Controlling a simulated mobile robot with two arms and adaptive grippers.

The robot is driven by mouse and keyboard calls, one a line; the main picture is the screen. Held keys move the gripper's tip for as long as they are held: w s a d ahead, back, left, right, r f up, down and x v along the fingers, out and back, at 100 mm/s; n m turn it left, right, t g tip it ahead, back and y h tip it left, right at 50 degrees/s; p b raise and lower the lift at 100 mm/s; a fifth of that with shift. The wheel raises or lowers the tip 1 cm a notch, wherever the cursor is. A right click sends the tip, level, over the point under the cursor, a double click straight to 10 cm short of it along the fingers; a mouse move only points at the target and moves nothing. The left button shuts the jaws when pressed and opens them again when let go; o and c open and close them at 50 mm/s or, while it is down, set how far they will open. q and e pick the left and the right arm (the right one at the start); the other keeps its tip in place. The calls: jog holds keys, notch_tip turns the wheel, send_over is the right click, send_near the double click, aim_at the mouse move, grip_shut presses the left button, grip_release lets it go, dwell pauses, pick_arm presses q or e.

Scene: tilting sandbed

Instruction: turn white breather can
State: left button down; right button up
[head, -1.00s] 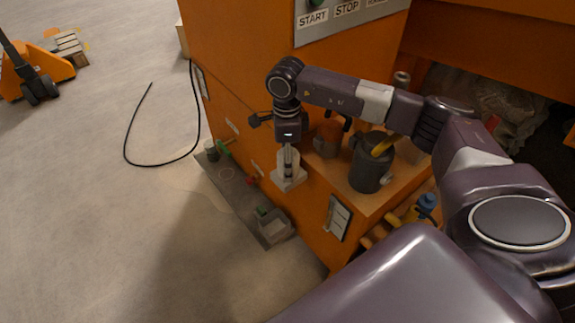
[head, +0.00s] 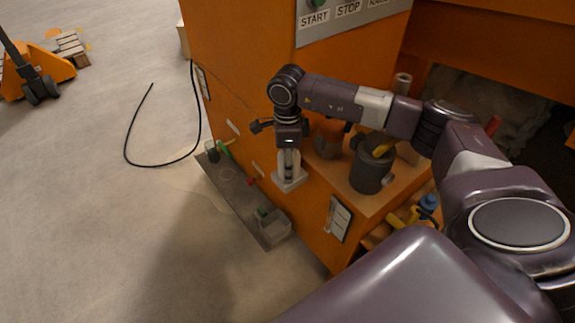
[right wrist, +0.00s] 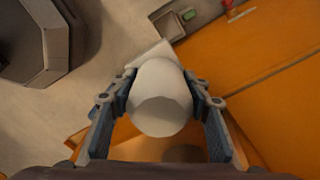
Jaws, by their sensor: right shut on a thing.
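The white breather can (right wrist: 160,97) fills the middle of the right wrist view, its rounded top facing the camera. My right gripper (right wrist: 161,92) is shut on it, with one finger on each side. In the head view the white can (head: 288,180) stands upright at the side of the orange machine, on a pale square base. My right gripper (head: 289,155) comes down on it from above and hides its upper part. My left gripper is in neither view.
A grey tray (head: 236,200) with several small parts lies along the machine's foot. A black cable (head: 160,165) curves over open floor at left.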

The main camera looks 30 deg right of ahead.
jog(key=shift+n, duration=0.7)
jog(key=n, duration=0.2)
jog(key=shift+n+b, duration=0.3)
jog(key=shift+b, duration=0.1)
jog(key=shift+s+n, duration=0.1)
jog(key=shift+n, duration=0.8)
jog(key=n+b, duration=0.1)
jog(key=n, duration=0.2)
jog(key=shift+n, duration=0.3)
jog(key=n, duration=0.4)
jog(key=shift+s+b, duration=0.1)
jog(key=shift+b, duration=0.3)
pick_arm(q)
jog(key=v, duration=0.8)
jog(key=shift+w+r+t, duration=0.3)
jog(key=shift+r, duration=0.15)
pick_arm(e)
jog(key=shift+n, duration=0.7)
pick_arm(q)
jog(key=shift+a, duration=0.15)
pick_arm(e)
jog(key=shift+r, duration=0.1)
